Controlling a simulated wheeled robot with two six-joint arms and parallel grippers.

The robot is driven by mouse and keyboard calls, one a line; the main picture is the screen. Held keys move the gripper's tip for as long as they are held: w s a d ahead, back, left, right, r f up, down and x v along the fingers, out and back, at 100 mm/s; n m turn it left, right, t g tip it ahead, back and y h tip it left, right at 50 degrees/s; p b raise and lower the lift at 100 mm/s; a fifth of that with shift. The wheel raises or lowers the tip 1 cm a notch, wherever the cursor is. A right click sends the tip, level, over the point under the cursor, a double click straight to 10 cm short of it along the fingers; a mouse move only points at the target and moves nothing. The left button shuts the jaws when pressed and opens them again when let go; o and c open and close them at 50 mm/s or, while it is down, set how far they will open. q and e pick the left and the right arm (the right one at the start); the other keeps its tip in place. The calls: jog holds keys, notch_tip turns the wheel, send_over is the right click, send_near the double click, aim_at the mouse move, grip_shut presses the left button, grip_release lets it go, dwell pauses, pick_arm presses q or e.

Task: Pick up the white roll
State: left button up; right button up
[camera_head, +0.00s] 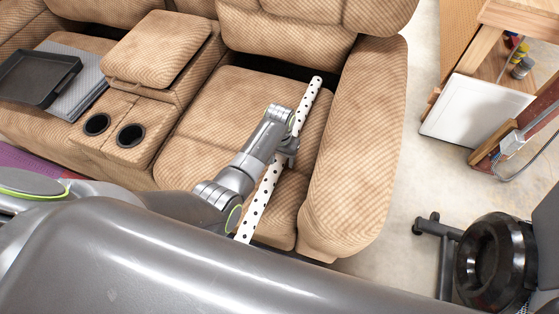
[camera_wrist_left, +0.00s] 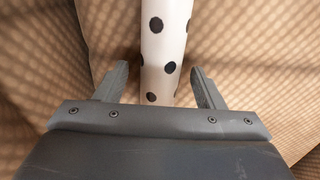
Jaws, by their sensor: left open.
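The white roll (camera_head: 260,200) has black dots. It lies slanted across the right seat of the tan recliner sofa, its far end near the backrest and its near end at the front of the seat. My left gripper (camera_head: 288,153) is over the middle of the roll. In the left wrist view the roll (camera_wrist_left: 165,45) runs between the two open fingers of my left gripper (camera_wrist_left: 160,85), with a gap on each side. My left arm hides part of the roll in the head view. My right gripper is not in view.
The sofa's right armrest (camera_head: 356,150) rises beside the roll. To the left is a console with two cup holders (camera_head: 131,135), and a dark tray (camera_head: 38,77) lies on the far left seat. A black wheel (camera_head: 490,262) and a white panel (camera_head: 475,112) stand at the right.

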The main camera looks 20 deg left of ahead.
aim_at(278, 157)
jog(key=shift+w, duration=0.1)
pick_arm(q)
jog(key=c, duration=1.2)
jog(key=shift+o, duration=0.2)
jog(key=shift+a+r, duration=0.1)
jog(key=shift+r, duration=0.05)
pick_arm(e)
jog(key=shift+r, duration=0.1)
pick_arm(q)
jog(key=shift+r, duration=0.2)
notch_tip(278, 157, up, 7)
jog(key=p, duration=0.2)
jog(key=shift+a+f+p, duration=0.1)
jog(key=shift+p, duration=0.3)
jog(key=s+a, duration=0.4)
jog(key=a, duration=0.5)
jog(key=s+a+p, duration=0.1)
jog(key=s+a, duration=0.3)
jog(key=a, duration=0.4)
jog(key=shift+s+a+f, duration=0.3)
jog(key=shift+s+a, duration=0.05)
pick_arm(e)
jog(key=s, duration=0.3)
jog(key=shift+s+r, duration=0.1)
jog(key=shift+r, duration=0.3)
